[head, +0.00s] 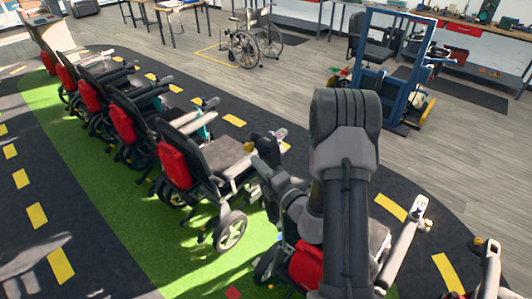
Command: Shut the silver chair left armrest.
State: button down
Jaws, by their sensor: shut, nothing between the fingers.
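Several powered chairs with red rear packs stand in a row, facing the upper right. I cannot tell for certain which is the silver chair. The middle chair (220,154) has a grey seat and pale frame; its left armrest (187,118) points forward and looks level. The nearest chair (305,266) is largely hidden behind my arm. Its right armrest (403,240) is pale and slants up to the right; its left armrest is hidden or mixed with my wrist. My gripper (262,162) looks dark and small, shut and empty, between these two chairs. Contact cannot be made out.
More chairs (92,92) fill the row to the upper left on green turf (120,222). A dark lane with yellow dashes runs along both sides. A blue frame (367,85), a wheelchair (254,38) and workbenches stand behind. Grey floor (210,75) between is clear.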

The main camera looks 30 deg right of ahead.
aim_at(267, 155)
jog(key=d, duration=0.1)
jog(key=w+d, duration=0.1)
jog(key=d, duration=0.1)
jog(key=shift+w+d+r, duration=0.3)
jog(key=shift+r, duration=0.05)
